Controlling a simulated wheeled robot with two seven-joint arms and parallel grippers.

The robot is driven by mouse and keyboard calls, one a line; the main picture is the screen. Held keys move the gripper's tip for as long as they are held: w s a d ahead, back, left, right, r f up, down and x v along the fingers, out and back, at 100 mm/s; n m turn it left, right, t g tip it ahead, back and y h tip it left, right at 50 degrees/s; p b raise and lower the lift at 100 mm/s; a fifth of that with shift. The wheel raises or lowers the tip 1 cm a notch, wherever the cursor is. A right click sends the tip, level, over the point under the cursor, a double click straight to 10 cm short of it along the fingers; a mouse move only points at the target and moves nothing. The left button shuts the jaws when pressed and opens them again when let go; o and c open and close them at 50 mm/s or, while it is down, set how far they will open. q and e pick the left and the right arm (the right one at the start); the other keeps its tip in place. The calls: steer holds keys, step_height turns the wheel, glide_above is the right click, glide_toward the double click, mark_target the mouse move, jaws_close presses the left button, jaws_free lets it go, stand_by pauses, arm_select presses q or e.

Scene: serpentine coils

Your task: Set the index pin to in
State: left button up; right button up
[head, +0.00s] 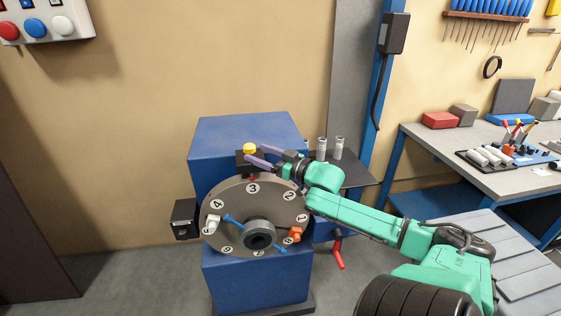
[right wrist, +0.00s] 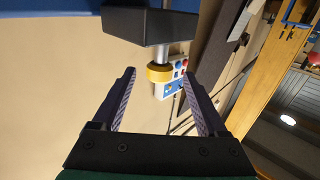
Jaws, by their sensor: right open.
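The index pin has a yellow knob (head: 250,148) at the top of a black block (head: 243,163), above the numbered grey dial (head: 232,195) on the blue machine. In the right wrist view the yellow knob (right wrist: 160,73) sits on a short bare metal shaft that comes out of the black block (right wrist: 150,25). My right gripper (head: 257,155) is open with its fingers reaching towards the knob from the right. In the right wrist view the knob shows between the fingertips (right wrist: 160,74); contact cannot be told. My left gripper is not in view.
Orange and white clamps sit on the dial face. A workbench (head: 470,137) with tools stands at the right.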

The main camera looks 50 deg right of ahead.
steer(key=s, duration=0.7)
steer(key=shift+d+p, duration=0.4)
steer(key=shift+d, duration=0.05)
